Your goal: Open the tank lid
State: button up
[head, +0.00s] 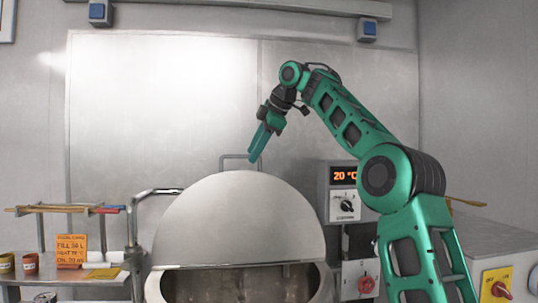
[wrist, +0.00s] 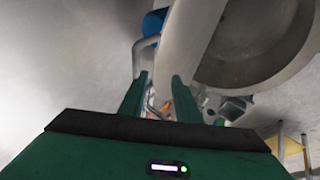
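The tank (head: 317,285) stands at the bottom centre of the head view. Its pale domed lid (head: 240,220) is above it, and a dark gap at the front shows part of the inside. A bent metal pipe (head: 137,205) rises at the lid's left. A thin grey bracket (head: 228,157) shows behind the dome's top. My gripper (head: 254,157) points down over the dome's top; contact cannot be told. In the wrist view, my gripper (wrist: 160,77) has its fingers apart. A bent grey bar (wrist: 143,50) with a blue part (wrist: 153,22) lies just beyond the left finger.
A control box (head: 344,190) reading 20 °C is right of the tank. A shelf (head: 95,280) with small pots and an orange note (head: 71,250) is at left. A counter (head: 490,245) with a red-and-yellow switch (head: 497,288) is at right. The wall behind is flat.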

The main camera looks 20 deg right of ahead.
jog(key=s+d, duration=0.2)
jog(key=s, duration=0.4)
jog(key=shift+d, duration=0.4)
jog(key=shift+f, duration=0.1)
jog(key=s+f+m+g+h, duration=0.1)
jog(key=s+f+m, duration=0.3)
jog(key=f, duration=0.4)
jog(key=s+f+m+g+h, duration=0.15)
jog(key=s+f+m, duration=0.25)
jog(key=f, duration=0.4)
jog(key=s+d+f+m+g, duration=0.1)
jog(key=s+d+f+m, duration=0.2)
jog(key=s+f, duration=0.6)
jog(key=s+d+f+m+g, duration=0.2)
jog(key=s+d+f+m, duration=0.2)
jog(key=s, duration=1.1)
jog(key=s+d+f+m+g, duration=0.1)
jog(key=s+d+f+m, duration=0.2)
jog(key=s+f+m, duration=0.5)
jog(key=s+f, duration=0.4)
jog(key=f, duration=0.2)
jog(key=shift+d+f, duration=0.25)
jog(key=shift+f, duration=0.15)
jog(key=shift+s+h, duration=0.1)
jog(key=shift+h, duration=0.15)
